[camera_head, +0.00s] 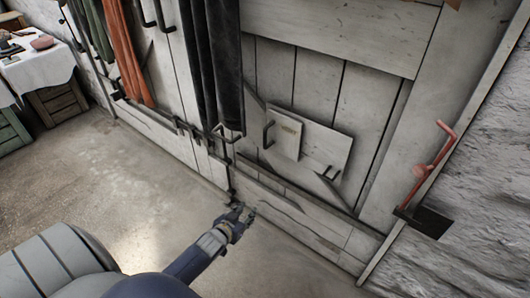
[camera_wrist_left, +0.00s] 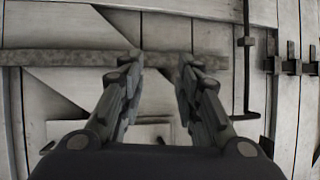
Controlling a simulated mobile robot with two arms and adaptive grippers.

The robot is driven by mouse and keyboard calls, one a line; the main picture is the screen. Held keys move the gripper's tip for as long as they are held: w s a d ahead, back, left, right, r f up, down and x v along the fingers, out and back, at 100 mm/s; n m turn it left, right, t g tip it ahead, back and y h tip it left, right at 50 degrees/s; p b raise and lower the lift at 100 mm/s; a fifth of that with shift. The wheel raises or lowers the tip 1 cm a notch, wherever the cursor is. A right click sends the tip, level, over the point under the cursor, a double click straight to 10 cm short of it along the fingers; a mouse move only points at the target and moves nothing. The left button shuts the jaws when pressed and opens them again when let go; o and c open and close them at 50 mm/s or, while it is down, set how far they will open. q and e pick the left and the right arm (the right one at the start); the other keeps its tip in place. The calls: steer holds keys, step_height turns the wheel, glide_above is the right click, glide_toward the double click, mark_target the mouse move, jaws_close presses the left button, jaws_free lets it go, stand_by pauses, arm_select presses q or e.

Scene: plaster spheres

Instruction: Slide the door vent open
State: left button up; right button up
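The door vent is a pale board (camera_head: 325,148) on the lower part of the white plank door, with a smaller labelled plate (camera_head: 287,137) at its left. A dark handle (camera_head: 268,134) stands at the plate's left edge, and another dark handle (camera_head: 332,173) is on the board's lower right. My left gripper (camera_head: 240,212) is below and left of the vent, apart from it. In the left wrist view its two fingers (camera_wrist_left: 158,65) are spread with nothing between them. A pale panel (camera_wrist_left: 150,132), probably the vent, is partly hidden behind the gripper there. My right gripper is not in view.
Dark latches (camera_head: 190,130) and a vertical rod with hanging dark cloth (camera_head: 212,60) are left of the vent. A red lever (camera_head: 433,165) is on the right wall. A cloth-covered table (camera_head: 40,65) stands far left. The concrete floor (camera_head: 110,175) is clear.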

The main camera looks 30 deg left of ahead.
arm_select(q)
steer(key=w+a+r+t+b, duration=0.25)
steer(key=w+r, duration=0.25)
steer(key=r, duration=0.3)
steer(key=t+b, duration=0.3)
steer(key=b, duration=0.1)
glide_toward(264, 140)
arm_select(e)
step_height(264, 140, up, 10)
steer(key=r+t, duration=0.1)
arm_select(q)
steer(key=w, duration=0.4)
steer(key=w+b, duration=0.1)
steer(key=w, duration=0.1)
steer(key=shift+a+f, duration=0.25)
steer(key=shift+a, duration=0.05)
steer(key=w, duration=0.2)
steer(key=w+b, duration=0.1)
steer(key=shift+w+a, duration=0.25)
steer(key=shift+w, duration=0.55)
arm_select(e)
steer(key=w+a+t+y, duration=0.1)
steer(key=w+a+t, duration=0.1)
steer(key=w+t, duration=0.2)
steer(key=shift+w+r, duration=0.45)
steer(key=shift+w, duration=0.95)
arm_select(q)
steer(key=shift+c, duration=0.5)
jaws_close()
